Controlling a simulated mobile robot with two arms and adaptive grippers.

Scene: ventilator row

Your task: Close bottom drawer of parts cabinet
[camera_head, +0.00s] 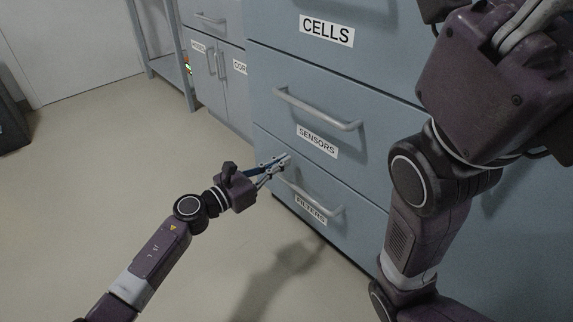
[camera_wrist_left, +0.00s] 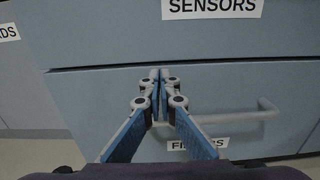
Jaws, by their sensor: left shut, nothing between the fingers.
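The parts cabinet (camera_head: 345,75) is blue-grey with stacked drawers. Its bottom drawer (camera_head: 350,205), labelled FILTERS, has a grey bar handle (camera_head: 312,199). Its front looks about flush with the SENSORS drawer above, with a dark seam between them. My left gripper (camera_head: 286,160) is shut and empty at the upper left of the bottom drawer's front. In the left wrist view my left gripper (camera_wrist_left: 160,74) points at the bottom drawer (camera_wrist_left: 235,90) near its top edge and partly hides the handle and label. Whether the fingertips touch the front is unclear.
The SENSORS drawer (camera_head: 375,125) and CELLS drawer (camera_head: 375,45) are above. A smaller cabinet (camera_head: 212,75) and a shelf rack (camera_head: 165,50) stand at the left. The floor (camera_head: 110,150) left of the cabinet is clear. My right arm covers the right side.

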